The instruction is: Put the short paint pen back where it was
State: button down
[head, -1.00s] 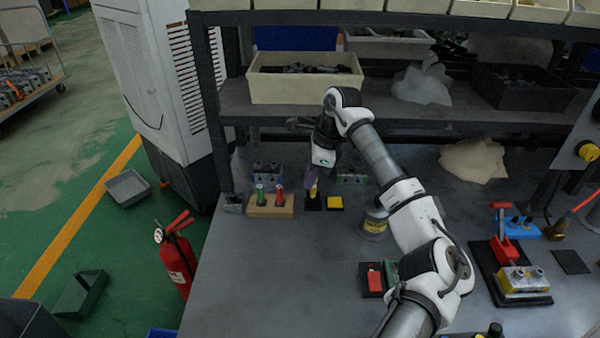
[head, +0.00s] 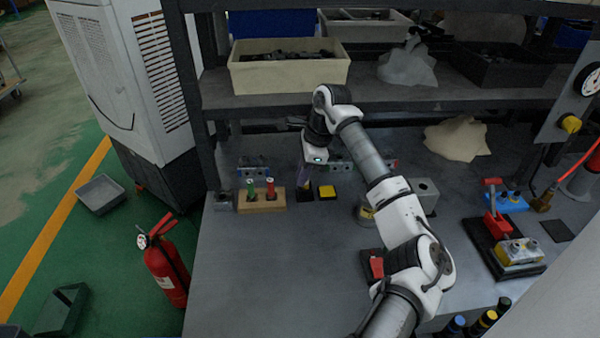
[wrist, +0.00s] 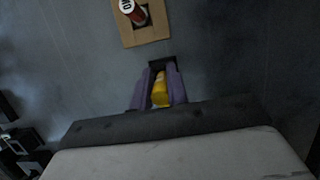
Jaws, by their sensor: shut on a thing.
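My gripper (head: 305,184) points down at the back of the bench. Its purple fingers, also seen in the wrist view (wrist: 159,88), are shut on a short yellow paint pen (wrist: 160,90). The pen is mostly hidden by the fingers in the head view. A small black square pad (head: 304,197) lies under the gripper. It also shows just beyond the pen in the wrist view (wrist: 161,63). I cannot tell whether the pen touches it.
A wooden block (head: 262,204) holding a green pen (head: 251,189) and a red pen (head: 270,188) stands left of the gripper. A black-edged yellow square (head: 327,192) lies to its right, then a can (head: 365,213). Metal valve blocks (head: 252,168) stand behind. The front left bench is clear.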

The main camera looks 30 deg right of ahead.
jog(key=shift+f, duration=0.2)
jog(key=c, duration=1.8)
grip_release()
jog(key=shift+f, duration=0.1)
jog(key=o, duration=0.4)
jog(key=shift+o, duration=0.2)
jog(key=shift+r, duration=0.4)
jog(key=shift+b+v, duration=0.9)
jog(key=shift+v, duration=0.35)
jog(key=s+d+b, duration=0.2)
jog(key=s+d, duration=0.3)
jog(key=d, duration=0.6)
jog(key=shift+s+r, duration=0.1)
